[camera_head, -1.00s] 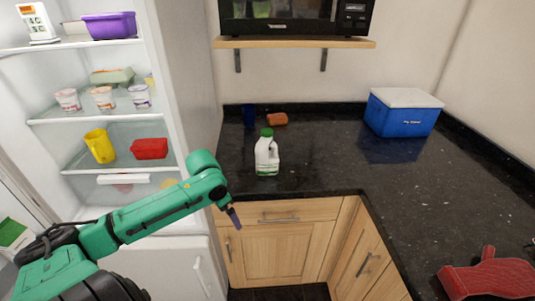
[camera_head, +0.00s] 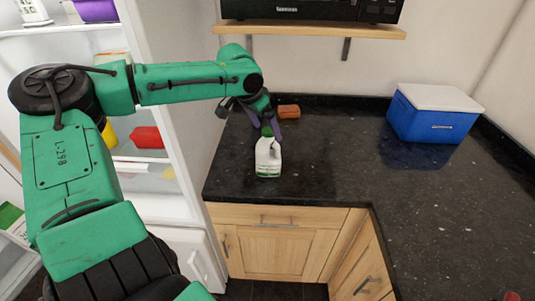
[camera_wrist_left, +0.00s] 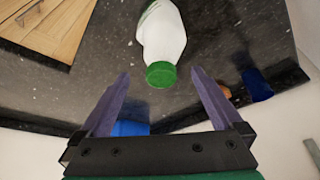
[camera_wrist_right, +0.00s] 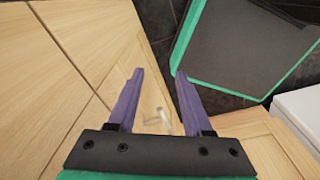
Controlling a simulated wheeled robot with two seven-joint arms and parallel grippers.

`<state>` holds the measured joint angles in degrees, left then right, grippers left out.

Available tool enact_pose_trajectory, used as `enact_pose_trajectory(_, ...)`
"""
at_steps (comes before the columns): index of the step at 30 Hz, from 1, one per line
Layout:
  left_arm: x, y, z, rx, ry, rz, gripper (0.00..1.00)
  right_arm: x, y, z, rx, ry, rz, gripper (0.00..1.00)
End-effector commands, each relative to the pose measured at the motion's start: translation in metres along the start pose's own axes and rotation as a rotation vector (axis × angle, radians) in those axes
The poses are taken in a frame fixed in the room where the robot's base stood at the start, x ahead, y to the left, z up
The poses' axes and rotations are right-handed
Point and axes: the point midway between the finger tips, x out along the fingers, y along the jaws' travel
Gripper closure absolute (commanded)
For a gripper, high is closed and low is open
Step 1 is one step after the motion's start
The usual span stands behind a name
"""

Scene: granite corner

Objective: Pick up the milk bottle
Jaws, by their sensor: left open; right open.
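The milk bottle (camera_head: 268,158) is white with a green cap and stands upright on the black granite counter near its front edge. My left gripper (camera_head: 263,124) is above it, pointing down, with its fingers around or just above the cap. In the left wrist view the bottle (camera_wrist_left: 163,38) lies ahead, its green cap nearest, between the lines of the open fingers (camera_wrist_left: 158,88). The fingers do not touch it there. My right gripper (camera_wrist_right: 155,75) shows only in its own wrist view, open and empty, facing the wooden cabinet fronts.
An orange-brown item (camera_head: 289,111) lies behind the bottle, and a blue item (camera_wrist_left: 257,85) shows in the left wrist view. A blue cooler (camera_head: 435,115) with a white lid stands at the right. The shelf (camera_head: 310,31) with the microwave hangs above. The open fridge is left.

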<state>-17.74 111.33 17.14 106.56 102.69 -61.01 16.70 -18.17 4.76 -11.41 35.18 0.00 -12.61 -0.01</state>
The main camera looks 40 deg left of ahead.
Motion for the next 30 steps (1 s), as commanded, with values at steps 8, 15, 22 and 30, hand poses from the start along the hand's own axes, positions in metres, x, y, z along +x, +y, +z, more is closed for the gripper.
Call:
enact_pose_trajectory(8, 0.042, -0.001, 0.001, 0.002, -0.006, -0.001, 0.0, -0.014, 0.004, -0.023, 0.0, 0.034, 0.005, 0.5)
enact_pose_trajectory(15, 0.056, -0.001, 0.0, 0.002, 0.001, 0.001, 0.0, -0.014, 0.003, -0.019, 0.0, 0.027, 0.003, 0.5)
enact_pose_trajectory(22, 0.055, -0.001, 0.0, 0.001, 0.001, 0.001, 0.57, -0.014, 0.0, -0.018, 0.001, 0.025, -0.001, 0.5)
enact_pose_trajectory(30, 0.054, -0.001, -0.001, 0.002, 0.003, 0.0, 1.0, -0.014, -0.001, -0.017, 0.001, 0.023, -0.002, 0.5)
